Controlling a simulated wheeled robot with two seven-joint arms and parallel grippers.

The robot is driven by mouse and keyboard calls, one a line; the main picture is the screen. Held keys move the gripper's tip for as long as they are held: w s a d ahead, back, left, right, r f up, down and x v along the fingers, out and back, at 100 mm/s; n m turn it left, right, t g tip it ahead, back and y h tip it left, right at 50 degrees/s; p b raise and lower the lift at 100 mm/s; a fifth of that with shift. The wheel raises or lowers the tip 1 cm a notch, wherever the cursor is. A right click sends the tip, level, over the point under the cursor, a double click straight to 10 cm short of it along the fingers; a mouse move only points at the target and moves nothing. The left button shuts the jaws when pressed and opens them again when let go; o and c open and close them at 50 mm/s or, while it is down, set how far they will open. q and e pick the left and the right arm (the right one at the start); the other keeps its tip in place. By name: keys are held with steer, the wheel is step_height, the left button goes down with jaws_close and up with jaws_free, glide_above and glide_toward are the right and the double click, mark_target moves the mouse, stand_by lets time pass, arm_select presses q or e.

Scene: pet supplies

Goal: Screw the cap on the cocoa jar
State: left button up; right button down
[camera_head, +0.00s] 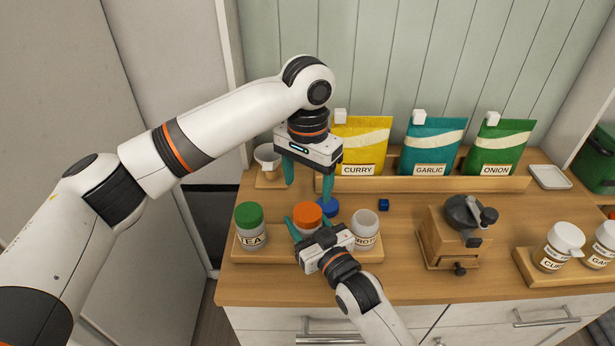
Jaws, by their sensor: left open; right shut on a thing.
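An orange cap (307,214) sits on top of the middle jar of a row of three. The label of that middle jar is hidden behind my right gripper, so I cannot read whether it says cocoa. My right gripper (312,230) is shut around the middle jar, just below the cap. My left gripper (308,189) is open and points down above the orange cap, with its fingers apart and empty. I cannot tell how tightly the cap sits.
A green-capped jar (249,222) stands left of the middle jar and a pale-topped jar (365,228) right. A blue round piece (328,206) lies behind.

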mark_target(308, 211)
arm_select(q)
steer(key=n, duration=0.7)
steer(key=shift+r, duration=0.25)
arm_select(e)
steer(key=shift+f, duration=0.1)
arm_select(q)
steer(key=shift+f, duration=4.05)
